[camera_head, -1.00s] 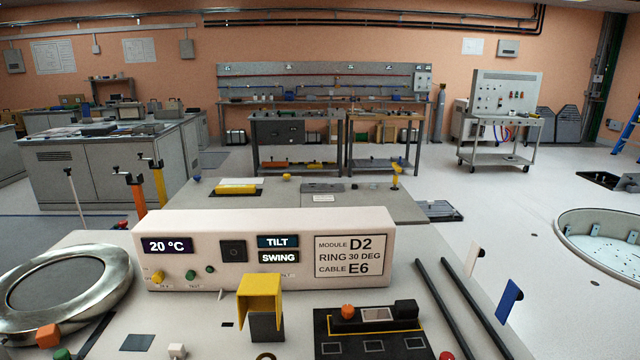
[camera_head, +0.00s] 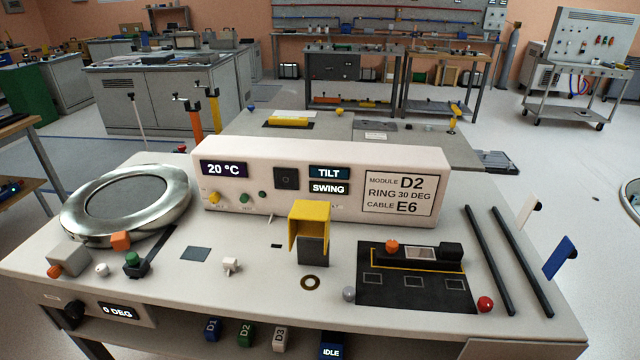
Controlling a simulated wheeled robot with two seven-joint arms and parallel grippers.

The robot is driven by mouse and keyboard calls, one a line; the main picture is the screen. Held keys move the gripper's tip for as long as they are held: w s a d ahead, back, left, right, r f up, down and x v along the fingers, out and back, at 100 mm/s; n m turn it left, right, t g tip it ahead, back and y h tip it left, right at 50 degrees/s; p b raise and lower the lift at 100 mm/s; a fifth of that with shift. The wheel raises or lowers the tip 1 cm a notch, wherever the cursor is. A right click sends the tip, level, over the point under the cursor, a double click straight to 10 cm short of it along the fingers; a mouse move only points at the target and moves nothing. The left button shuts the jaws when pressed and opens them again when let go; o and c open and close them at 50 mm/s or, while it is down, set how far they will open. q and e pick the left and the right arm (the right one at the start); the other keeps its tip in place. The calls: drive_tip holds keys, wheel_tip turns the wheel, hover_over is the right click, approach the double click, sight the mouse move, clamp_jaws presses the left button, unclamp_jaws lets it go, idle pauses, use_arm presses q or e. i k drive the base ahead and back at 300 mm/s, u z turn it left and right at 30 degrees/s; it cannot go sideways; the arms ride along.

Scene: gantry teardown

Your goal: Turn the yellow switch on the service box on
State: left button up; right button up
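The service box (camera_head: 320,150) is the long cream box across the back of the bench. Its front carries a 20 °C display, TILT and SWING labels and a MODULE D2 / RING 30 DEG / CABLE E6 plate. A small yellow switch (camera_head: 215,197) sits at the lower left of its front, under the 20 °C display. Two green knobs are to its right. The small print by the switch is too small to read, so its setting is unclear. Neither of my grippers is in view.
A metal ring (camera_head: 128,200) lies on the bench (camera_head: 180,300) at left. A yellow hooded part (camera_head: 310,222) stands in front of the box. A black tray (camera_head: 415,299) and two black rods are at right. Small blocks and knobs lie at front left.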

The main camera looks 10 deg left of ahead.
sight(214, 198)
drive_tip(key=z, duration=2.5)
drive_tip(key=k, duration=2.15)
drive_tip(key=u, duration=2.45)
